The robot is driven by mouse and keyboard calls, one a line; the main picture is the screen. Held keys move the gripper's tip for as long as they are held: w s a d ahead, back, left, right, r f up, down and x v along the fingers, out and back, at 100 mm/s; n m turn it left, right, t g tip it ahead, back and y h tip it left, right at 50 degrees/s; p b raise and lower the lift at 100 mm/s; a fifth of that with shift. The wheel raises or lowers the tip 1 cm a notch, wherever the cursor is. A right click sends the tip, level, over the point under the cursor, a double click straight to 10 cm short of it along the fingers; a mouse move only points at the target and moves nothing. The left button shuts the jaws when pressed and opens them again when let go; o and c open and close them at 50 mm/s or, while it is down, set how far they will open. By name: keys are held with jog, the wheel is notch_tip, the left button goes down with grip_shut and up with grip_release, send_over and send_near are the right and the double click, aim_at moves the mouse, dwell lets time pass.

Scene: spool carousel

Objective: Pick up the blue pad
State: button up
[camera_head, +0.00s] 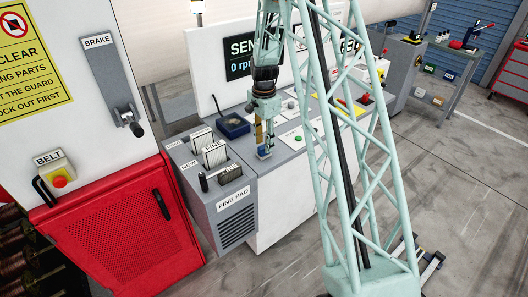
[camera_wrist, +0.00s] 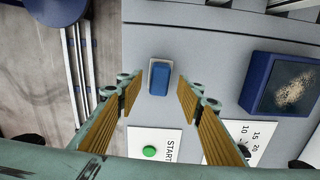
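The blue pad (camera_wrist: 160,78) is a small blue block in a light grey seat on the grey console top. In the wrist view it sits just past my fingertips, centred between them. My gripper (camera_wrist: 160,98) is open, with ribbed tan finger faces on either side and nothing between them. In the head view my gripper (camera_head: 264,152) points down over the console top. There I cannot clearly tell the pad from the fingers in front of it.
A dark blue tray (camera_wrist: 250,82) with tan grains stands right of the pad. A green START button (camera_wrist: 149,152) and a dial lie close by. In the head view, slotted pad holders (camera_head: 214,155) stand left of my gripper, and a SENSE display (camera_head: 240,55) behind.

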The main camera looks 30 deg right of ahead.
jog(key=shift+f, duration=1.3)
jog(key=c, duration=1)
